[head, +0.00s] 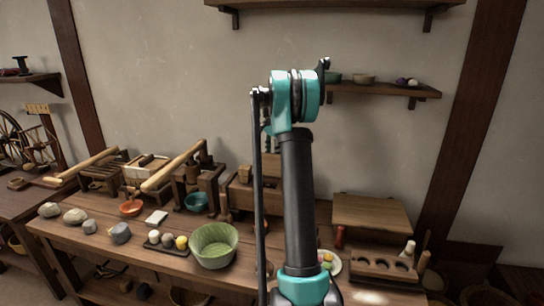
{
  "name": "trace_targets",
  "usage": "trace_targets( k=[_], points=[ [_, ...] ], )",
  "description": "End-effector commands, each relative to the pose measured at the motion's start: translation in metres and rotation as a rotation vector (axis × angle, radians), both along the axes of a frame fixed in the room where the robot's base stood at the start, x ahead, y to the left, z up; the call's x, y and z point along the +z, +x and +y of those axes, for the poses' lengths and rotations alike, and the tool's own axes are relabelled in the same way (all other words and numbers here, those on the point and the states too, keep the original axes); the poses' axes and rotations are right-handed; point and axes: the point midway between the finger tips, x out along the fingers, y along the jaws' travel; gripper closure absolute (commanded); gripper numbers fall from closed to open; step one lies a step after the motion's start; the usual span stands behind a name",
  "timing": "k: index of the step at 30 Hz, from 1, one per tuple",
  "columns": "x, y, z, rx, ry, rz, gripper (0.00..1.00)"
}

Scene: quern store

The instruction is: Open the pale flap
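A flat, pale brown wooden panel (372,212) lies at the back right of the workbench, to the right of my arm. It looks like the pale flap, but I cannot be sure. It appears to lie nearly flat, and I cannot make out a hinge or handle. My arm rises upright through the middle of the view, in front of the bench, and hides part of what stands behind it. I cannot make out my gripper's fingers anywhere.
The workbench (75,232) is crowded. A green bowl (214,246), a dark tray (167,244) with round items, and wooden devices with long handles (172,168) stand left of my arm. A wooden rack with holes (383,264) stands before the panel. A shelf (385,90) hangs above.

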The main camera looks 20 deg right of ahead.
Motion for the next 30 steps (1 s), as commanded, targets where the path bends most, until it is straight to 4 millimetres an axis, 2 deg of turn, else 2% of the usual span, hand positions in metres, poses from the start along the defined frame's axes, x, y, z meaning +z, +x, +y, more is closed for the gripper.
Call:
trace_targets(
  k=[5,12,18,24,30],
  points=[
    [0.019,0.000,0.000,0.000,0.000,0.000,0.56],
    [0.068,0.000,0.000,0.000,0.000,0.000,0.56],
    [0.101,0.001,0.001,0.001,0.000,-0.001,0.56],
    [0.117,0.001,0.001,0.001,0.000,-0.001,0.56],
    [0.119,0.001,0.001,0.001,0.000,-0.001,0.56]
  ],
)
